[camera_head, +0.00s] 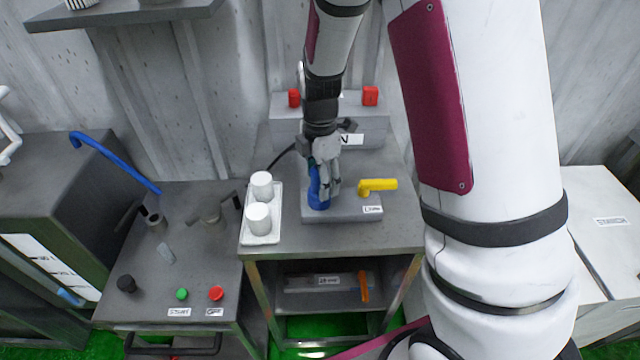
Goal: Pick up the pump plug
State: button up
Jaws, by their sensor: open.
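A blue upright piece (317,198), which looks like the pump plug, stands on a low grey labelled block (345,212) on the middle table. My gripper (325,188) points down at the blue piece and is open. Its fingers overlap the blue piece in this view and hide part of it. I cannot tell whether they touch it or whether it sits between them. A yellow handle (377,186) sticks out on the same block, just right of my gripper.
Two white cylinders (262,184) stand on a white tray (262,239) to the left. A grey box with red parts (370,96) stands behind. The left table (190,265) bears green and red buttons and black handles. A black cable (283,155) runs behind the tray.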

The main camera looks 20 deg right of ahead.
jog(key=c, duration=1.3)
